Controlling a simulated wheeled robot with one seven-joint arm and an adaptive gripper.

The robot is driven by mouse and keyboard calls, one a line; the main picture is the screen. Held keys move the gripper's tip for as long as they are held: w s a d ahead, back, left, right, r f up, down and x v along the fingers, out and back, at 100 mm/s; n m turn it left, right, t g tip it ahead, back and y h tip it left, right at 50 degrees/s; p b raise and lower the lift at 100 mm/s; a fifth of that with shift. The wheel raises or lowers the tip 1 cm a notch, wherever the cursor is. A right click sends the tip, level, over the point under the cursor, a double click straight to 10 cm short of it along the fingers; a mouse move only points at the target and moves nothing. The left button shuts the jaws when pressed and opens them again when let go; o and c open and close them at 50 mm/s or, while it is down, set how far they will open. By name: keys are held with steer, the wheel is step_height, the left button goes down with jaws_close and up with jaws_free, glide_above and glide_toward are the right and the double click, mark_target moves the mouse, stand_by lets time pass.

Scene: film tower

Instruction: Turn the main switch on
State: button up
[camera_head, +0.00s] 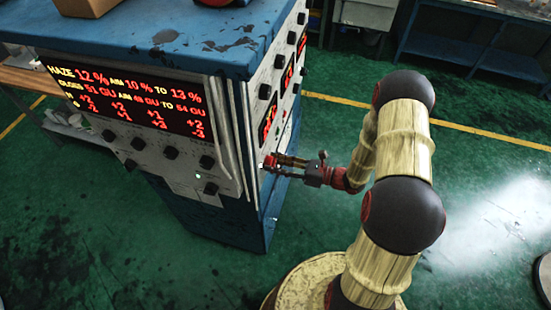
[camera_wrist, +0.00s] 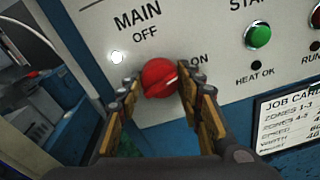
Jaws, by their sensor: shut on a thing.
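The main switch is a round red knob (camera_wrist: 160,77) on a pale panel. "MAIN" and "OFF" are printed above it and "ON" to its right. Its raised grip runs slantwise, lower left to upper right; I cannot tell surely which mark it points at. In the wrist view my gripper (camera_wrist: 160,100) has one finger on each side of the knob, shut on it. In the head view my gripper (camera_head: 278,163) reaches from the right to the red knob (camera_head: 269,162) on the cabinet's right face, with its fingers partly hiding the panel there.
A lit white lamp (camera_wrist: 117,57) is left of the switch. A green button (camera_wrist: 259,35) and a job card (camera_wrist: 289,117) are to the right. The blue-topped cabinet (camera_head: 150,35) has a red lit display (camera_head: 130,95) on its front. Green floor lies open behind my arm.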

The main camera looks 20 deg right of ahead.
steer(key=shift+m+p, duration=1.2)
steer(key=shift+m, duration=0.3)
steer(key=o, duration=1.2)
steer(key=shift+c, duration=0.2)
steer(key=shift+d, duration=0.15)
steer(key=v, duration=1.1)
steer(key=shift+d, duration=0.4)
steer(key=shift+s, duration=0.15)
